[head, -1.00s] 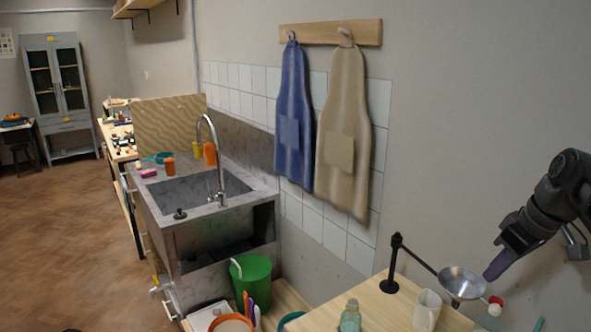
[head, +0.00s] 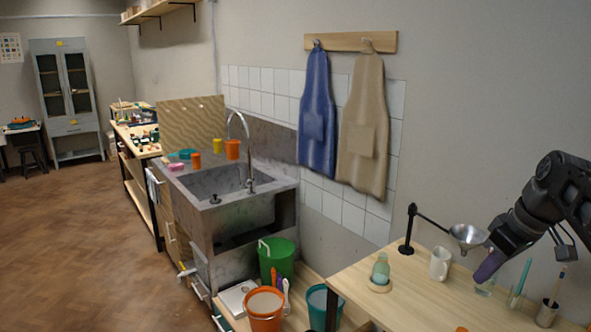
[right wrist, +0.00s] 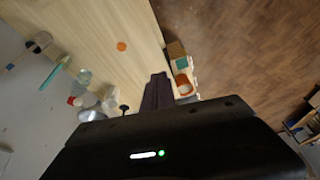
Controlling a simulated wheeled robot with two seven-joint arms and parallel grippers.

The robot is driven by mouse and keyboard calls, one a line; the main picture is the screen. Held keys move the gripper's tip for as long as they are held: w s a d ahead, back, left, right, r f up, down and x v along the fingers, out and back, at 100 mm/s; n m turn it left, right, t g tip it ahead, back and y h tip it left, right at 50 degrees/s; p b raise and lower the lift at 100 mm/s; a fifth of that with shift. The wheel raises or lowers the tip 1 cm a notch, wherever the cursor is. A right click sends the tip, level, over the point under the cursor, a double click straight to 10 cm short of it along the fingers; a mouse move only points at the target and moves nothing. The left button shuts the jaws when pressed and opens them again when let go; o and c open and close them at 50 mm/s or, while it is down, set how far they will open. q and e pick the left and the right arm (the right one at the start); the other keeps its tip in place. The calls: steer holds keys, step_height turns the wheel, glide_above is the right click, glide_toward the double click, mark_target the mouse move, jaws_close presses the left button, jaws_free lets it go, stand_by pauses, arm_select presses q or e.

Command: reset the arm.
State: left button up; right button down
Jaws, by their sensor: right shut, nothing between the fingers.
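My right arm comes in from the right edge of the head view. In the right wrist view the shut fingers (right wrist: 158,92) point out over the edge of the table (right wrist: 112,25). My left gripper is in neither view.
A white mug (head: 439,264), a green bottle (head: 380,267) and a brush cup (head: 547,313) stand on the table near the arm. A sink (head: 222,183) and a green bucket (head: 277,259) are further left. The brown floor (head: 80,240) is open.

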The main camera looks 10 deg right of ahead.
steer(key=w+a+f+m+t+h, duration=0.1)
steer(key=w+a+f+m+t, duration=0.25)
steer(key=w+f, duration=0.75)
steer(key=s+a+f+m, duration=0.1)
steer(key=a+f, duration=0.3)
steer(key=f, duration=0.3)
steer(key=s+a+f+m+y, duration=0.1)
steer(key=a+f, duration=0.3)
steer(key=f, duration=0.3)
steer(key=s+a+f+m, duration=0.1)
steer(key=a+f, duration=0.3)
steer(key=f, duration=0.3)
steer(key=s+a+f+g+y, duration=0.1)
steer(key=s+a+f+g, duration=0.1)
steer(key=s+a+f, duration=1)
steer(key=s+a+f+g, duration=0.2)
steer(key=s+a+f, duration=0.2)
steer(key=s, duration=0.6)
steer(key=s+a+f+g+y, duration=0.1)
steer(key=s+a+f, duration=0.3)
steer(key=s, duration=0.6)
steer(key=shift+s+f+g+b, duration=0.2)
steer(key=shift+g+b, duration=0.2)
steer(key=shift+g, duration=0.45)
steer(key=shift+a, duration=0.1)
